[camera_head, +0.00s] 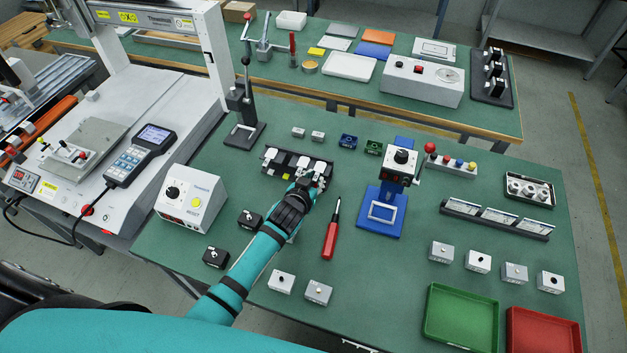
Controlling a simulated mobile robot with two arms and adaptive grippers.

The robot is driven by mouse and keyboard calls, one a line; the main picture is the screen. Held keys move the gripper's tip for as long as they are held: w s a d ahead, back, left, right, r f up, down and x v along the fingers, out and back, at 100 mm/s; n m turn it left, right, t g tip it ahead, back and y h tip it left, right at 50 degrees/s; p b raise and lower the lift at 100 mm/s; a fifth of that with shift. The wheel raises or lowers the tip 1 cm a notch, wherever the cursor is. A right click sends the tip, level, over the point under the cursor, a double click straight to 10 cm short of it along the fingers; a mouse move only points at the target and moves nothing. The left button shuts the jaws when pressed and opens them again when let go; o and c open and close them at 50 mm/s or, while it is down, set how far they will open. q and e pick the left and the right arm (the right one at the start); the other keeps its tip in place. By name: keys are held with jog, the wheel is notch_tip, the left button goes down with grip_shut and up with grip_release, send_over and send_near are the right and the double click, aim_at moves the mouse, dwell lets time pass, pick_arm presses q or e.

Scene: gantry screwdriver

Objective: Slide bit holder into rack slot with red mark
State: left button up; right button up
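A black rack (281,172) with several slots stands on the green table, left of centre. Pale blocks show along it, and a small yellow mark is on its front. My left gripper (318,177) is at the rack's right end, reaching over it from the front. Its fingers are small here and overlap pale parts, so I cannot tell whether they are open or shut on a bit holder. I cannot make out a red mark on the rack; the gripper covers part of its right end. My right gripper is not in view.
A red-handled screwdriver (331,235) lies just right of my gripper. A blue stand (381,223) is further right. A black lever press (243,121) stands behind the rack, left. Small black blocks (216,257) lie left of my forearm. Green table is clear between these.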

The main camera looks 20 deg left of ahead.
pick_arm(q)
jog(key=o, duration=0.4)
jog(key=v, duration=1.2)
jog(key=shift+s+f, duration=0.1)
